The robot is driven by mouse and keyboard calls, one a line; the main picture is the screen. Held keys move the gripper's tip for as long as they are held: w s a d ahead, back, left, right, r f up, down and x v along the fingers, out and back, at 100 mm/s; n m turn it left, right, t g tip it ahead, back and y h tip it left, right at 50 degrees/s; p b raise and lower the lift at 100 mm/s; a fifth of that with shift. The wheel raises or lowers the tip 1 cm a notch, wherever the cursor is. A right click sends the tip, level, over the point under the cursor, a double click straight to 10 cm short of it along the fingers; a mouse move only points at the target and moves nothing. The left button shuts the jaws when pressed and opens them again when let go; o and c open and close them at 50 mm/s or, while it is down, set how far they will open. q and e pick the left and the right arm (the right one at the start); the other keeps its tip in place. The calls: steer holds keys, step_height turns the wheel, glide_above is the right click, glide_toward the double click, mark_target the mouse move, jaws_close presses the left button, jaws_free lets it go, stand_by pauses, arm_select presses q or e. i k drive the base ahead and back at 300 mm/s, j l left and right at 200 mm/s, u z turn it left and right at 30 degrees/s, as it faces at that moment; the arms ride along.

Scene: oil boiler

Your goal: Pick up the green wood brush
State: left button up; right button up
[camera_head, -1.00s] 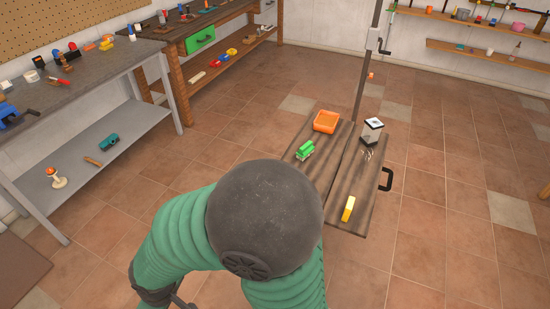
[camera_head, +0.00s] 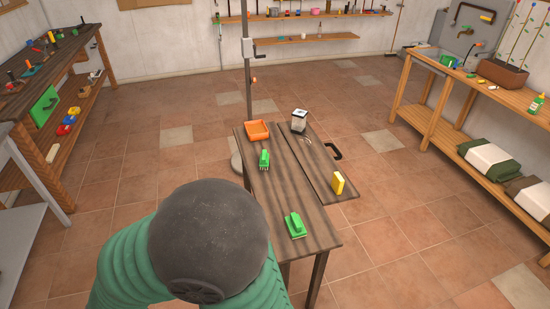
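Two green objects lie on the dark wooden table. One green object (camera_head: 264,159) is near the table's middle left, beside the orange tray, and seems to have short teeth or bristles on its near side. The other green object (camera_head: 295,224) has a flat base and a raised top and lies near the table's front end. I cannot tell for sure which one is the green wood brush. Neither of my grippers shows. A large dark ball and green ribbed sleeves at the bottom hide part of the floor in front of the table.
The wooden table (camera_head: 262,201) also holds an orange tray (camera_head: 257,130), a black-and-white container (camera_head: 299,121) and a yellow block (camera_head: 338,183). A post stands behind its far left corner. Workbenches (camera_head: 452,112) line both sides. Open tiled floor surrounds the table.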

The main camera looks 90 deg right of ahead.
mark_target(264, 156)
steer(key=i+l+z, duration=0.25)
steer(key=z, duration=0.2)
steer(key=i+z, duration=0.9)
steer(key=i+j+z, duration=0.15)
steer(key=i+z, duration=0.3)
steer(key=i+j+z, duration=0.25)
steer(key=z, duration=0.2)
steer(key=i+l+z, duration=0.55)
steer(key=i, duration=0.2)
steer(key=i+l+z, duration=0.25)
steer(key=i, duration=0.15)
steer(key=j, duration=0.05)
